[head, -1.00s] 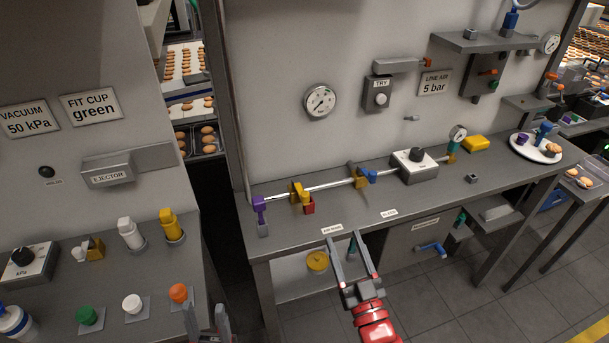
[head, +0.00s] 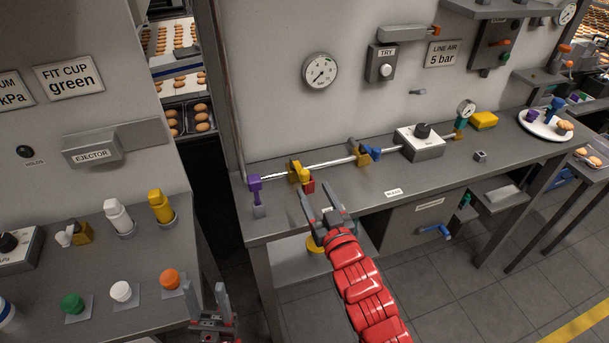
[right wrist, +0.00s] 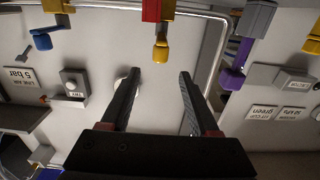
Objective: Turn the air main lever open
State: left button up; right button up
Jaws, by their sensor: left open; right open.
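A pipe (head: 325,163) runs along the back bench with several coloured fittings. A yellow lever (head: 304,175) with a red block (head: 309,187) sits on its left part; a blue lever (head: 372,153) is further right, a purple one (head: 254,185) at the left end. I cannot read which is the air main. My right gripper (head: 321,197) is open and empty, just in front of the yellow lever. In the right wrist view, the yellow lever (right wrist: 160,48) lies beyond the open fingertips, apart from them. My left gripper (head: 208,295) is open and empty at the bottom.
A grey box with a black knob (head: 422,138) stands on the back bench (head: 350,207), right of the blue lever. A gauge (head: 320,70) and a TRY box (head: 381,62) are on the wall. The left bench (head: 120,260) carries several coloured cups. A dark gap separates the benches.

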aim_at(306, 175)
jog(key=p+x, duration=0.2)
jog(key=x, duration=0.6)
jog(key=shift+c, duration=0.4)
grip_shut()
dwell(0.9)
